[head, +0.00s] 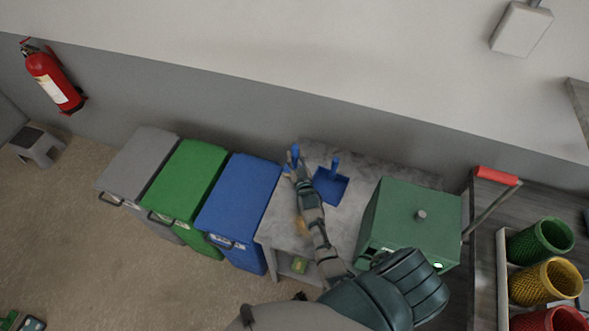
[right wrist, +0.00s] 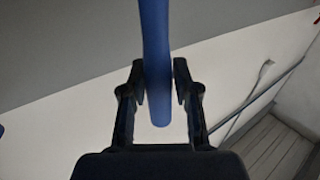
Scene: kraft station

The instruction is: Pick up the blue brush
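The blue brush (head: 294,152) shows in the head view as a small blue piece at my right gripper (head: 293,167), above the back left of the grey bench. In the right wrist view its long blue handle (right wrist: 156,60) runs down between the two dark fingers of my right gripper (right wrist: 159,83). The fingers are close in on both sides of the handle and appear shut on it. The brush's bristle end is not clearly visible.
A blue dustpan (head: 331,187) lies on the grey bench (head: 374,186), just right of my gripper. A green box (head: 405,213) stands farther right. Blue (head: 240,196), green (head: 187,178) and grey (head: 141,167) bins stand left of the bench. A wall rises behind.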

